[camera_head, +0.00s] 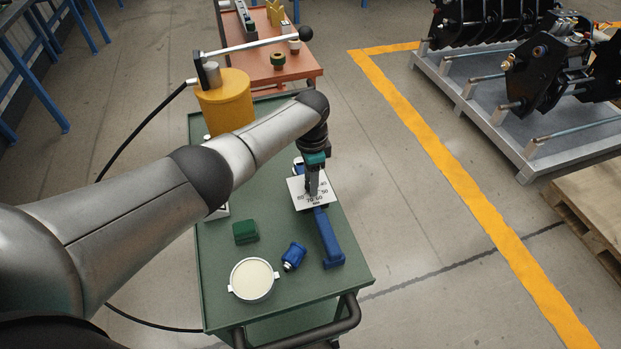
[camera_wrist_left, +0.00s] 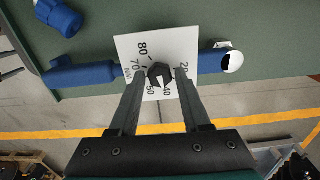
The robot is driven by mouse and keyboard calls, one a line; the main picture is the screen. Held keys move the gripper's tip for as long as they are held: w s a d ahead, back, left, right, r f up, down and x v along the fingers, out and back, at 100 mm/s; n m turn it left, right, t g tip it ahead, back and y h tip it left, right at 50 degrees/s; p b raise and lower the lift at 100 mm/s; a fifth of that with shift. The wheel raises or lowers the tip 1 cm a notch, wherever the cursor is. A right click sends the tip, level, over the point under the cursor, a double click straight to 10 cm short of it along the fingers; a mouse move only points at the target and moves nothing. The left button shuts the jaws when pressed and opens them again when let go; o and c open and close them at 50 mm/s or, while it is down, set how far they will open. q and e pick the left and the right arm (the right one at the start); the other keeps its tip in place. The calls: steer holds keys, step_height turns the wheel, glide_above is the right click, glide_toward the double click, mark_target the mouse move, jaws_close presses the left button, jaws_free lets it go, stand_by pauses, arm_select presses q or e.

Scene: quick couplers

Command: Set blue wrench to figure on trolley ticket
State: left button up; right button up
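The blue wrench (camera_head: 328,240) lies on the green trolley (camera_head: 355,272), with a white scale plate (camera_head: 297,188) across it. In the left wrist view the wrench handle (camera_wrist_left: 85,75) runs to the left of the plate (camera_wrist_left: 130,45). The plate carries printed figures, among them 80, 70, 50 and 40. A black knob (camera_wrist_left: 160,71) sits on the plate; its exact setting is unclear. My left gripper (camera_head: 313,193) is down at the plate. In the wrist view its fingers (camera_wrist_left: 160,76) stand open on either side of the knob. I cannot make out a ticket. My right gripper is out of view.
A blue fitting (camera_head: 293,256), a green block (camera_head: 245,232) and a cream-filled round pot (camera_head: 252,280) stand near the wrench. A yellow cylinder with a lever (camera_head: 226,103) stands behind my left arm. An orange trolley (camera_head: 262,68) is at the back.

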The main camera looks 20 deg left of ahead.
arm_select(q)
steer(key=shift+o, duration=1.3)
step_height(320, 180, up, 15)
steer(key=p, duration=0.3)
steer(key=shift+r+p, duration=0.15)
steer(key=shift+p, duration=0.15)
